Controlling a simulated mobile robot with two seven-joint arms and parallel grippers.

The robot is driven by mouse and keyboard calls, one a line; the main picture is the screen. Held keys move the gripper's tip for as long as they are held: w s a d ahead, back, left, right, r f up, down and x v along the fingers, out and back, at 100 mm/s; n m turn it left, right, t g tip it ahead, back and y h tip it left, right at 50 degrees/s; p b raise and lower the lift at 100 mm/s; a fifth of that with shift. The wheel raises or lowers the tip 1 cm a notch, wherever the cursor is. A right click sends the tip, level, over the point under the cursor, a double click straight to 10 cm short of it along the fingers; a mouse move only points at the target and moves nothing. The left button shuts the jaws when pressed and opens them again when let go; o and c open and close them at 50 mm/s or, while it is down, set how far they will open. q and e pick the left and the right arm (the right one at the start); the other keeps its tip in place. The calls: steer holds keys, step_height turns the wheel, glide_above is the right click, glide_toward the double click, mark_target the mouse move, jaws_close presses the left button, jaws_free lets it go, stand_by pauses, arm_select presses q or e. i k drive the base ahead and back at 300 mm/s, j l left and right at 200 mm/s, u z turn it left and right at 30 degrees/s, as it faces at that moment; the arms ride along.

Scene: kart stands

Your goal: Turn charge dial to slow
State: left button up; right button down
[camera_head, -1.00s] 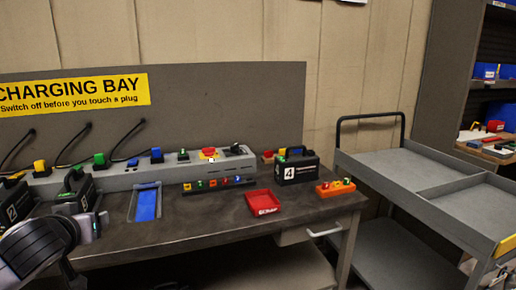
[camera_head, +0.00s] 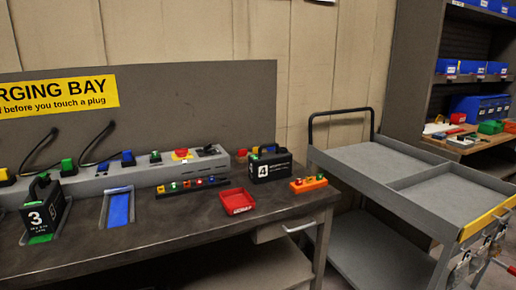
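A grey charging rail (camera_head: 138,175) runs along the back of the bench. It carries yellow, green and blue plugs, a red stop button (camera_head: 181,154) on a yellow plate, and a small dark control (camera_head: 208,150) at its right end. That control may be the charge dial; its setting is too small to read. Neither gripper shows in the head view.
Battery 3 (camera_head: 45,213) stands at left beside an empty blue bay (camera_head: 118,209). Battery 4 (camera_head: 270,167), a red tray (camera_head: 237,201) and an orange block (camera_head: 308,184) sit at right. A grey cart (camera_head: 375,158) stands right of the bench.

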mark_target(207, 149)
steer(key=u, duration=1.4)
steer(key=z, duration=1.3)
steer(key=i+z, duration=0.25)
steer(key=z, duration=0.2)
steer(key=i+z, duration=0.2)
steer(key=z, duration=0.2)
